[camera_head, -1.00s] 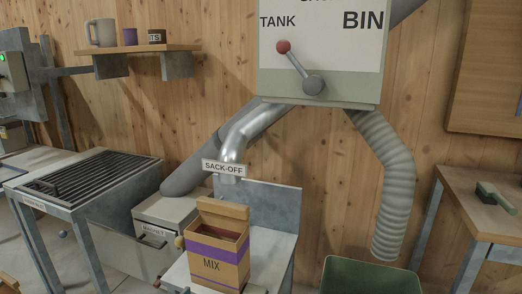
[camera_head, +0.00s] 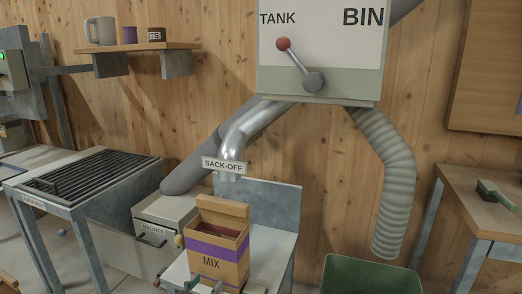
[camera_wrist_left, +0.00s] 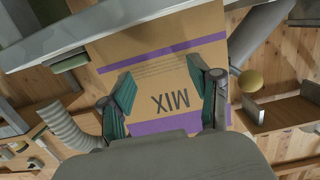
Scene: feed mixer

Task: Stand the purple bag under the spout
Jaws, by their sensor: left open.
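The purple bag, a tan sack with purple bands and the word MIX (camera_head: 238,272), stands upright and open-topped on a metal stand (camera_head: 268,252). Reddish contents show inside it. The SACK-OFF spout (camera_head: 229,176) hangs above the bag's back flap; how well the two line up in depth I cannot tell. My left gripper (camera_head: 205,285) is at the bottom edge, low at the bag's front. In the left wrist view the open fingers (camera_wrist_left: 165,98) stand apart before the bag's printed face (camera_wrist_left: 150,62); contact is not clear. My right gripper is not in view.
A grated metal table (camera_head: 85,178) and a grey magnet box (camera_head: 160,225) stand to the left. A green bin (camera_head: 370,275) sits under the ribbed hose (camera_head: 388,215) on the right. A metal back plate (camera_head: 275,203) rises behind the bag.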

